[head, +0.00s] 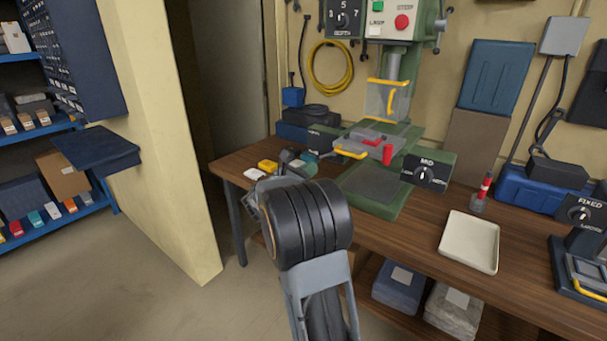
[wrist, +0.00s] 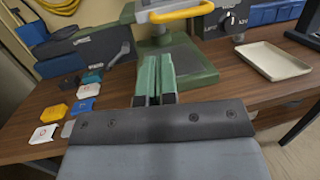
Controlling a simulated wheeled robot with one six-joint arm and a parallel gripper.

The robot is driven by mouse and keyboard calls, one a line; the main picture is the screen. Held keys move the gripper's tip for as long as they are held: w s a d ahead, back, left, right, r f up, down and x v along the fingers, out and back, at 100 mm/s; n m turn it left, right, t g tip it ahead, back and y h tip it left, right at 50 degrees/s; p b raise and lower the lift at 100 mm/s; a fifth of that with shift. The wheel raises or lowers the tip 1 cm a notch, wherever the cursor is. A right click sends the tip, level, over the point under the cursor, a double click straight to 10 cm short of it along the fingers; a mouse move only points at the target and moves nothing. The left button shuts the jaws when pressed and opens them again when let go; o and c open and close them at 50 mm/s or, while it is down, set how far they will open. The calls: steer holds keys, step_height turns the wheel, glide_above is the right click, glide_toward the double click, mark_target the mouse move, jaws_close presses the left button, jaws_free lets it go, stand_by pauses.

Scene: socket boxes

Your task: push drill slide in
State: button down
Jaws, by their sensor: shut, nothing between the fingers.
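The green drill press (head: 404,52) stands at the back of the wooden workbench. Its grey slide (head: 362,142) sits above the green base, with a yellow handle (head: 350,154) on its front left edge and a red part on top. In the wrist view the yellow handle (wrist: 182,13) shows at the top edge, above the press base (wrist: 190,62). My gripper (wrist: 156,62) has its green fingers shut and empty, in front of the base and apart from the handle. In the head view my arm hides most of the gripper.
Several small coloured blocks (wrist: 83,106) lie on the bench left of my gripper. A MID dial box (head: 428,171) stands right of the press. A cream tray (head: 469,242) and a red-topped holder (head: 483,190) are further right. A yellow wall post stands left of the bench.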

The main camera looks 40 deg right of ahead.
steer(key=d+r+p, duration=0.1)
steer(key=d, duration=0.7)
steer(key=shift+w+d+r, duration=0.25)
steer(key=shift+w+d, duration=0.05)
steer(key=shift+d, duration=0.1)
